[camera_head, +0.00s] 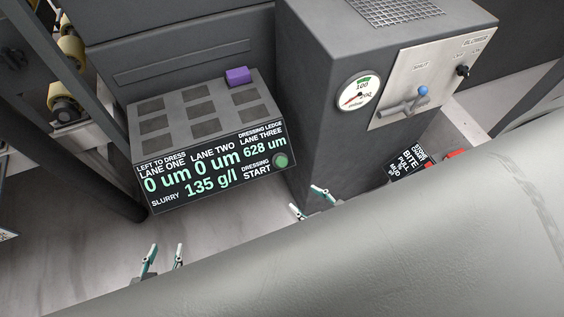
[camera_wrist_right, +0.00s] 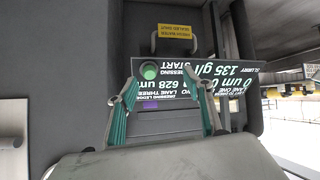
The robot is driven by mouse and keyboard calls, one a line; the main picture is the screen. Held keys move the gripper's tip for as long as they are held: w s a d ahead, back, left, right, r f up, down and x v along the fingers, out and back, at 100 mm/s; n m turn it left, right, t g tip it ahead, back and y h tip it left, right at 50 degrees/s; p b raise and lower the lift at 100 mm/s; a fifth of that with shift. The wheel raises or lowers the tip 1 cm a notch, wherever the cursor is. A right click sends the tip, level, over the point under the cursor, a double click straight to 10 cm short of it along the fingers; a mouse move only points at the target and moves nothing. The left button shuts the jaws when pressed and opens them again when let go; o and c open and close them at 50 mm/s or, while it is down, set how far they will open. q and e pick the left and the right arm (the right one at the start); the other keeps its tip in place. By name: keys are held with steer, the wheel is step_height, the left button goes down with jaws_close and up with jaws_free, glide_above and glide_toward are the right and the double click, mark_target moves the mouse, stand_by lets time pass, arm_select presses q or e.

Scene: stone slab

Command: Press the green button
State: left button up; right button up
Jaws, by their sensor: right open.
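The round green button (camera_head: 281,160) is at the right end of a black display panel (camera_head: 212,166), beside the words "DRESSING START". In the right wrist view the button (camera_wrist_right: 149,71) shows between and just beyond my right fingertips. My right gripper (camera_head: 307,199) is open and empty, below and right of the button in the head view, with a visible gap between them. It also shows in the right wrist view (camera_wrist_right: 163,84). My left gripper (camera_head: 164,248) has its fingers apart and empty, below the panel's left part. A large grey cylinder-like surface hides most of both arms.
A purple block (camera_head: 238,76) sits on the dark-padded ledge above the panel. A grey cabinet (camera_head: 330,130) with a gauge (camera_head: 357,93) and a blue-knobbed lever (camera_head: 422,91) stands to the right. A yellow label (camera_wrist_right: 174,31) shows in the wrist view.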

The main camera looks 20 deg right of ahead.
steer(key=shift+c, duration=0.4)
steer(key=c, duration=0.6)
steer(key=w, duration=0.1)
steer(key=w+d+r+n, duration=0.1)
steer(key=w+r+n+t, duration=0.1)
steer(key=shift+w+d+y, duration=0.25)
steer(key=shift+w+y, duration=0.05)
jaws_close()
steer(key=w+d+r+n+t+y+b, duration=0.1)
steer(key=w+r+n+y+b, duration=0.1)
steer(key=w+r+n+y, duration=0.4)
arm_select(q)
steer(key=shift+w+d+f+b, duration=0.1)
steer(key=shift+d+f+b, duration=0.15)
steer(key=shift+f, duration=0.2)
steer(key=shift+w+d+f+b, duration=0.1)
steer(key=shift+d+f+b, duration=0.15)
steer(key=shift+f, duration=0.2)
arm_select(e)
steer(key=s+d+f+n+g, duration=0.2)
steer(key=d+n+g, duration=0.4)
steer(key=n, duration=0.3)
steer(key=shift+f+n+y, duration=0.4)
steer(key=shift+f, duration=0.4)
arm_select(q)
steer(key=shift+a, duration=0.1)
arm_select(e)
steer(key=shift+a, duration=0.1)
